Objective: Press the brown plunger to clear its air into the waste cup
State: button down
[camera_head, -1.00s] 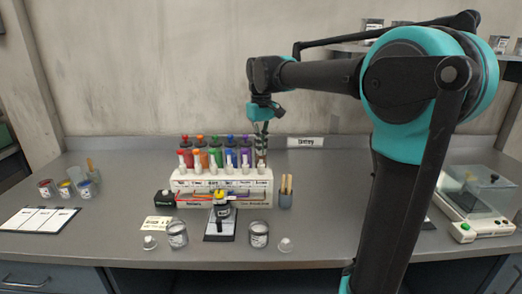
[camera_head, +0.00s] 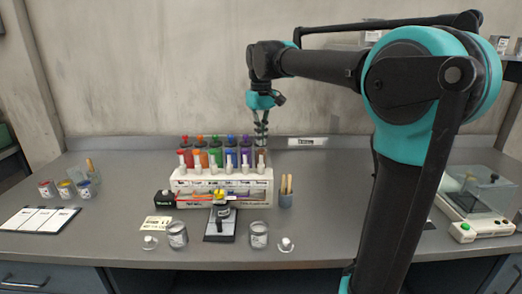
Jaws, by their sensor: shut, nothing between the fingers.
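A white dispenser rack (camera_head: 222,182) stands at the back middle of the bench. It holds a row of coloured canisters with matching knobbed plungers: red, orange, green, blue, purple and a brown one at the right end. The brown canister (camera_head: 262,156) shows at that end; its plunger top is hidden or blends with my fingers. My gripper (camera_head: 261,141) is shut and empty, pointing down over the brown canister. I cannot tell whether it touches the plunger. A small yellow-and-black container (camera_head: 221,211) stands on a dark scale in front; I cannot tell which vessel is the waste cup.
Open tins (camera_head: 177,234) and (camera_head: 259,235) flank the scale (camera_head: 220,230). Paint pots and a clipboard (camera_head: 38,219) lie left; a clear-lidded machine (camera_head: 475,207) stands right.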

jog(key=shift+r, duration=2.5)
